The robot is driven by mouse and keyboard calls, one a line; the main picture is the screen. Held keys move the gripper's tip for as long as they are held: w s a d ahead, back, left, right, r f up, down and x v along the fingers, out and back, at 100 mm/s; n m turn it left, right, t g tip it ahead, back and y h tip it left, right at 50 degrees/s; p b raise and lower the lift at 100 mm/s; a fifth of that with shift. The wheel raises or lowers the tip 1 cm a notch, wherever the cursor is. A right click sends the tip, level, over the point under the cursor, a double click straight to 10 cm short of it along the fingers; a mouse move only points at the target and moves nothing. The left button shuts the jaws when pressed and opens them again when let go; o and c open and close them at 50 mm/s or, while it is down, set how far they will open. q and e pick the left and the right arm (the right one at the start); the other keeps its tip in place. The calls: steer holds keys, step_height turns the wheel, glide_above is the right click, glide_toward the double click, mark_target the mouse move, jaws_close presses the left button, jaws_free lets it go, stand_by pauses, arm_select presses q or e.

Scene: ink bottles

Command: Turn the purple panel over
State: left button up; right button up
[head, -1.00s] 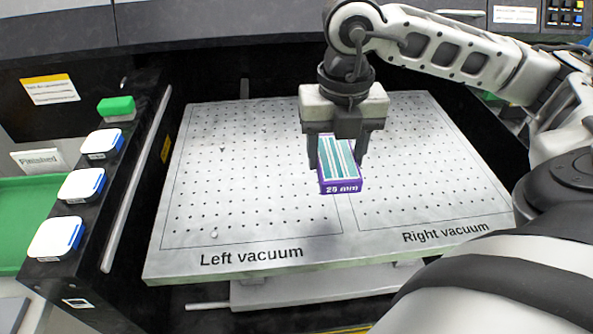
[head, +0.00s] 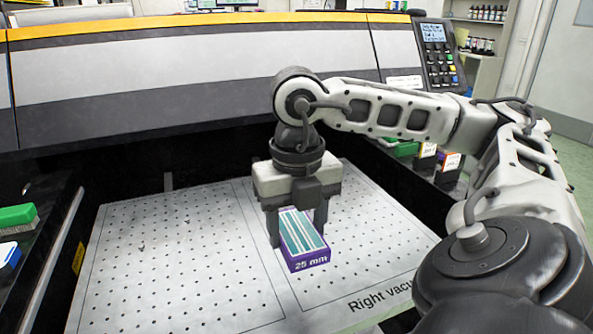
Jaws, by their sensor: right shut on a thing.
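The purple panel (head: 304,246) is a small block with a purple edge marked "25 mm" and a teal and white striped upper face. My right gripper (head: 298,224) is shut on it, with one finger on either side. The panel is over the perforated vacuum table (head: 180,270), near the line between its left and right fields. I cannot tell whether it touches the table. Its underside is hidden. My left gripper is not in view.
A large machine with an orange stripe (head: 190,65) stands behind the table. A keypad (head: 437,55) is at its right. A green-topped block (head: 17,218) is on the left ledge. Small boxes (head: 448,165) stand on the right ledge. Most of the table is bare.

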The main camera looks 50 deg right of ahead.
mark_target(297, 230)
steer(key=shift+f+b, duration=1.5)
steer(key=shift+f, duration=0.2)
steer(key=o, duration=1.1)
steer(key=shift+c, duration=0.2)
